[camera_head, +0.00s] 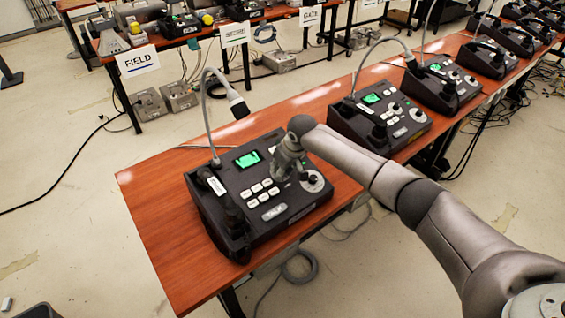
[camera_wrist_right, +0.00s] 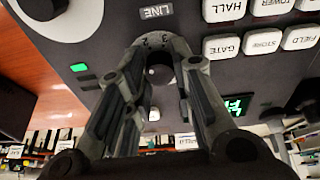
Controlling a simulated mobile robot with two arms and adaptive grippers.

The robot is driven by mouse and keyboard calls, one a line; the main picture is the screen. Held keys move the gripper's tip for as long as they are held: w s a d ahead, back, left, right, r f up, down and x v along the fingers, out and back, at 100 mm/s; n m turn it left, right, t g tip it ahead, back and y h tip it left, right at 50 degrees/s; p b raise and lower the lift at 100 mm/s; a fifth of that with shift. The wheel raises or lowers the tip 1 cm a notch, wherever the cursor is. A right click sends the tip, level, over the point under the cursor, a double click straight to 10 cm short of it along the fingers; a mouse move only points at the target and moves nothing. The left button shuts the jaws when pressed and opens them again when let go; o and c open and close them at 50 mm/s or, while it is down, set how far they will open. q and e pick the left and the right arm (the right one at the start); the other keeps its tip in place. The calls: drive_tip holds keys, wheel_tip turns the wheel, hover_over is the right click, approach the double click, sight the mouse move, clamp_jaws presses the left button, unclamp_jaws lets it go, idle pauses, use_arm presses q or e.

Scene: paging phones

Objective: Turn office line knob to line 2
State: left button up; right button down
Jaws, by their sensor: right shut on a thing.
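The nearest desk phone (camera_head: 262,195) is a dark console with a green screen, white buttons and a gooseneck microphone. My right gripper (camera_head: 284,172) reaches down onto its face, right of the screen. In the right wrist view, the dark round line knob (camera_wrist_right: 160,73) sits between the two fingers of my right gripper (camera_wrist_right: 160,60), which are shut on it. A "LINE" label (camera_wrist_right: 157,12) shows upside down beyond it, and the digits 2 and 3 show on the light dial by the knob. The knob's exact setting is hard to read. In the head view the gripper hides the knob. My left gripper is not in view.
White buttons marked HALL (camera_wrist_right: 224,9), GATE (camera_wrist_right: 221,47) and others lie beside the knob. A larger white dial (camera_head: 312,181) is at the console's right. More consoles (camera_head: 380,117) stand farther along the brown table (camera_head: 165,220).

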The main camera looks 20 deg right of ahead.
drive_tip(key=m+p, duration=0.2)
drive_tip(key=m, duration=0.1)
drive_tip(key=shift+a+r+p, duration=0.15)
drive_tip(key=shift+r+p, duration=0.05)
drive_tip(key=shift+p, duration=0.2)
drive_tip(key=shift+f+m+h+p, duration=0.1)
drive_tip(key=shift+m+h+p, duration=0.2)
drive_tip(key=shift+m+p, duration=0.65)
drive_tip(key=shift+m, duration=0.25)
drive_tip(key=shift+w, duration=0.1)
drive_tip(key=c, duration=1.2)
unclamp_jaws()
drive_tip(key=shift+f, duration=0.1)
drive_tip(key=shift+c, duration=0.2)
drive_tip(key=v, duration=0.8)
